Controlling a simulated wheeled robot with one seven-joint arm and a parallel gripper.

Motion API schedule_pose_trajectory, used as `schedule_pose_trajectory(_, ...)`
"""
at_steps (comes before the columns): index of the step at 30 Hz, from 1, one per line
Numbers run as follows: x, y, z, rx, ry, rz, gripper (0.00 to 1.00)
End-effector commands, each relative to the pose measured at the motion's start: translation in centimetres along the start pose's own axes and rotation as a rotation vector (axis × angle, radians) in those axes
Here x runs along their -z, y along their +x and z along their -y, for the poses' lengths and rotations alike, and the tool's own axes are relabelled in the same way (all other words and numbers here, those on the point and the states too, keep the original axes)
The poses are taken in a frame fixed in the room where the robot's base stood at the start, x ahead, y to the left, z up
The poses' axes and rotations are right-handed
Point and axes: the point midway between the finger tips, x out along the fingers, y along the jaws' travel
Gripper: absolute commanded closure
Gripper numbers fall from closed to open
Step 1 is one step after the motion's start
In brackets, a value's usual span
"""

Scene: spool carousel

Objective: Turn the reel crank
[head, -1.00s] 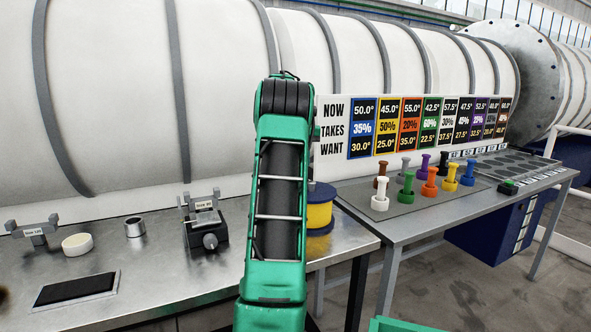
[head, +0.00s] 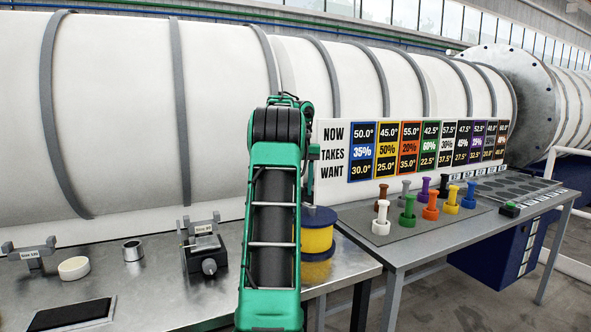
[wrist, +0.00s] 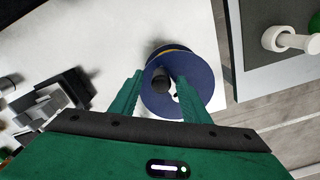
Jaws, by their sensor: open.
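The reel (head: 318,240), a yellow drum between dark blue flanges, stands at the right end of the steel bench, partly hidden behind my arm. In the wrist view its round blue flange (wrist: 190,63) is below my gripper (wrist: 160,77). The gripper is open, its two green fingers spread over the flange with nothing held. A dark round part (wrist: 161,79), perhaps the crank knob, shows between the fingertips. I cannot tell whether the fingers touch the reel.
On the steel bench (head: 120,290) are a black device (head: 205,257), a metal ring (head: 133,250), a white disc (head: 74,268) and a dark pad (head: 72,313). A grey table (head: 375,245) at right bears several coloured spools. A number board (head: 333,160) stands behind.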

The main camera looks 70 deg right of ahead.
Motion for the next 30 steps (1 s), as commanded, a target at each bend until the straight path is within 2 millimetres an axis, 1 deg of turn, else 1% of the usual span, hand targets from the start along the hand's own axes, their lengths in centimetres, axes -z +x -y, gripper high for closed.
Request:
schedule_pose_trajectory(12, -0.1, -5.7, -0.2, 0.002, -0.004, 0.005, 0.57)
schedule_pose_trajectory(18, -0.1, -8.0, -0.2, 0.001, -0.004, 0.006, 0.57)
schedule_pose_trajectory(23, 0.0, -8.9, -0.3, 0.002, -0.005, 0.004, 0.57)
schedule_pose_trajectory(30, 0.0, -9.0, -0.3, 0.001, -0.005, 0.003, 0.57)
